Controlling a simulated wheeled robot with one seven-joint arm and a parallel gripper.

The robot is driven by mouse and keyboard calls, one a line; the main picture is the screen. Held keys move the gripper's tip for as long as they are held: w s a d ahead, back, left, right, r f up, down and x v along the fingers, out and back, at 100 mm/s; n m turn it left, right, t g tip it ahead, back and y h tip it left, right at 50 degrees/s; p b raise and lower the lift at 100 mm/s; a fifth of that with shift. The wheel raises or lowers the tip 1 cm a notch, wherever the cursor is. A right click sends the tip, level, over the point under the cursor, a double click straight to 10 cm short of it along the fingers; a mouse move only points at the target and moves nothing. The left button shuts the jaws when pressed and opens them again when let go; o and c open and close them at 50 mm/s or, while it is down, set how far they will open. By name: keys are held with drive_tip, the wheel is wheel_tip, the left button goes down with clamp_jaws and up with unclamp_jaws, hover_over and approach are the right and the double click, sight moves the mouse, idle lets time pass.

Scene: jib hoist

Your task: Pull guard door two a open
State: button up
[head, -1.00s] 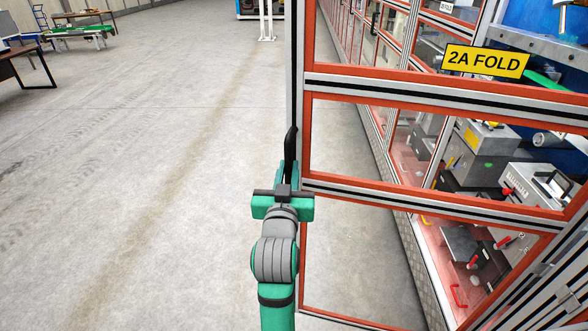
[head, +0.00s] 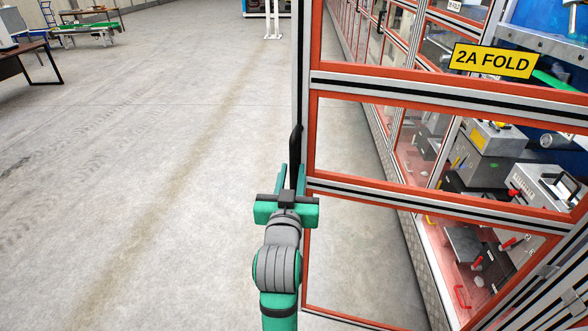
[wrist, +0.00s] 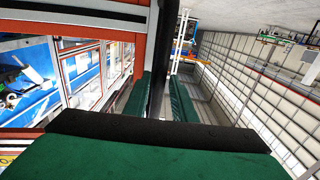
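Guard door two a (head: 430,92) has an orange and silver frame with clear panes. It stands swung out from the guard line, with floor showing through its lower panes. A yellow "2A FOLD" sign (head: 494,61) shows at the upper right. The black upright handle (head: 295,146) is on the door's free left edge. My gripper (head: 292,180) is at the handle's lower part. In the wrist view its green fingers (wrist: 160,97) lie on both sides of the black handle (wrist: 160,65) and appear closed on it. The exact finger contact is partly hidden.
The guard line (head: 420,150) with machine parts behind it runs away on the right. Open concrete floor (head: 150,180) lies left of the door. A white post (head: 272,20) stands far ahead. Tables and a green bench (head: 85,32) are far left.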

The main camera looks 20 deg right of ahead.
drive_tip(key=v, duration=0.4)
drive_tip(key=shift+s+d, duration=0.15)
drive_tip(key=shift+d, duration=0.05)
drive_tip(key=shift+s+a, duration=0.4)
drive_tip(key=shift+s, duration=0.25)
drive_tip(key=shift+d, duration=0.1)
drive_tip(key=s+a+f+n+y, duration=0.1)
drive_tip(key=s+a+f, duration=0.25)
drive_tip(key=f, duration=0.45)
drive_tip(key=s+a+f+n+y, duration=0.2)
drive_tip(key=s+f, duration=0.3)
drive_tip(key=f, duration=0.2)
drive_tip(key=s+a+f+n+y, duration=0.1)
drive_tip(key=s+a+f, duration=0.2)
drive_tip(key=s+f, duration=0.35)
drive_tip(key=s+a+f+y, duration=0.1)
drive_tip(key=s+a+f, duration=0.2)
drive_tip(key=s, duration=0.8)
drive_tip(key=s+a+f+g+y, duration=0.1)
drive_tip(key=s+a+f, duration=0.2)
drive_tip(key=s, duration=0.9)
drive_tip(key=shift+s+f+y, duration=0.3)
drive_tip(key=shift+f+y, duration=0.1)
drive_tip(key=shift+f, duration=0.55)
